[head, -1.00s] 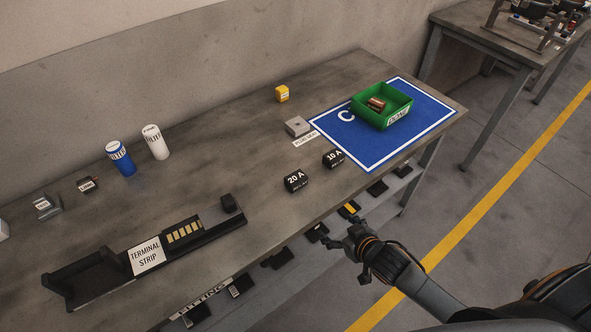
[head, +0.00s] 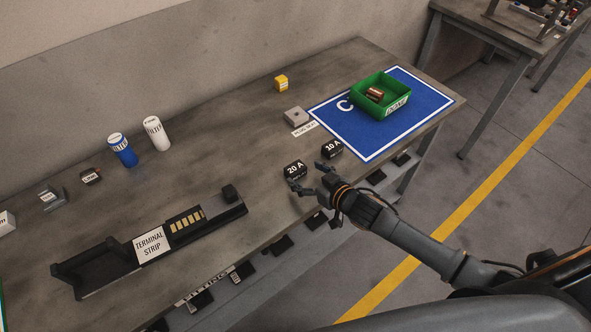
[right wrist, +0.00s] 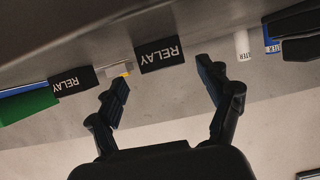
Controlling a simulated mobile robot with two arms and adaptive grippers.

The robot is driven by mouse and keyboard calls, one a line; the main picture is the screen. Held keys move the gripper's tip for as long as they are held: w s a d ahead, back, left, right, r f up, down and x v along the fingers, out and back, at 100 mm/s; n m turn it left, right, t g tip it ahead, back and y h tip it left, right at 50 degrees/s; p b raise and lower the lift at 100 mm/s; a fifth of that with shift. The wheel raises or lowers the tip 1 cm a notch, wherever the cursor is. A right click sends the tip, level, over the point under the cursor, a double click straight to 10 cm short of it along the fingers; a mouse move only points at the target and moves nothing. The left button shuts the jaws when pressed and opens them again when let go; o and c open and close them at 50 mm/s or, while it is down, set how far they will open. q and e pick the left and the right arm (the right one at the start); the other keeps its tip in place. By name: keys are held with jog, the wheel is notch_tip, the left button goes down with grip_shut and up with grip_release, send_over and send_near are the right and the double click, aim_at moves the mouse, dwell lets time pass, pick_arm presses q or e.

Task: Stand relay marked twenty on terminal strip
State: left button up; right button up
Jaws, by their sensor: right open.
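The black relay marked 20 A (head: 295,170) stands on the bench near its front edge. The relay marked 10 A (head: 332,148) stands to its right and farther back. My right gripper (head: 306,176) is open and empty close to the 20 A relay. In the right wrist view, a relay (right wrist: 158,55) shows ahead between the open fingers (right wrist: 160,80), and the other relay (right wrist: 73,81) is at the left. The terminal strip (head: 150,246) lies at the front left, with a row of brass contacts (head: 186,222). My left gripper is not in view.
A green bin (head: 381,96) with copper-coloured parts sits on a blue mat marked C (head: 425,110). A grey block (head: 296,116), a yellow block (head: 281,83) and blue and white filters (head: 122,150) stand farther back. Bench space between relays and strip is clear.

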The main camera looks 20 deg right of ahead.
aim_at(294, 166)
jog(key=shift+p+x, duration=0.4)
jog(key=shift+x, duration=2.25)
jog(key=shift+s+a, duration=0.1)
jog(key=shift+a, duration=0.05)
jog(key=c, duration=1.3)
jog(key=shift+r, duration=0.55)
jog(key=shift+c, duration=0.3)
notch_tip(294, 166, up, 2)
jog(key=shift+s+r, duration=0.1)
jog(key=shift+r, duration=0.15)
jog(key=s+a+r+b, duration=0.1)
jog(key=s+a+r, duration=0.2)
jog(key=s+r, duration=0.6)
jog(key=s, duration=0.4)
jog(key=shift+s+a+r, duration=0.2)
jog(key=shift+a+r, duration=0.05)
jog(key=shift+a, duration=0.1)
